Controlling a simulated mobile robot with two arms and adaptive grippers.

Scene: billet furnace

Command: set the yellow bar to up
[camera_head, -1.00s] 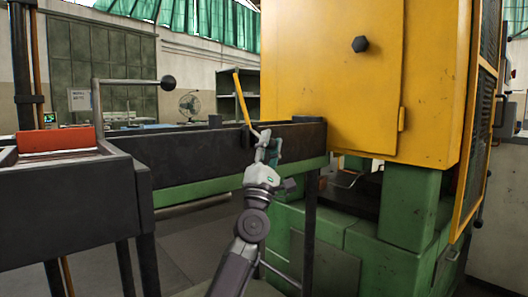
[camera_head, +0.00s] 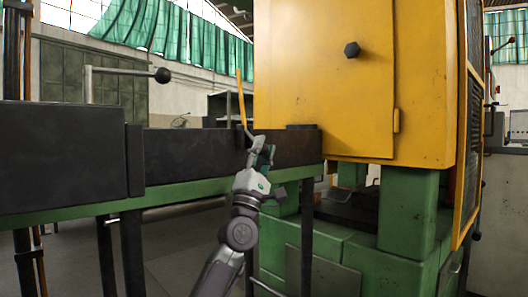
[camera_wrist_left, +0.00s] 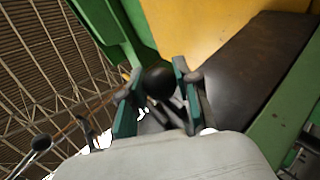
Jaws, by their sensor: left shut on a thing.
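The yellow bar (camera_head: 241,98) stands close to upright in the head view, its top leaning slightly left, at the dark beam beside the yellow cabinet. My left gripper (camera_head: 262,150) is just below and right of the bar's lower end. In the left wrist view its green-padded fingers (camera_wrist_left: 155,95) are on either side of a black ball knob (camera_wrist_left: 160,82), and it is shut on that knob. The gripper hides how the knob joins the bar. My right gripper is not in view.
The yellow cabinet (camera_head: 320,80) stands on green machine blocks (camera_head: 408,215) to the right. The dark beam (camera_head: 190,150) runs left on a green rail (camera_head: 180,193). A grey lever with a black ball (camera_head: 162,75) stands at the left. Open floor shows below the rail.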

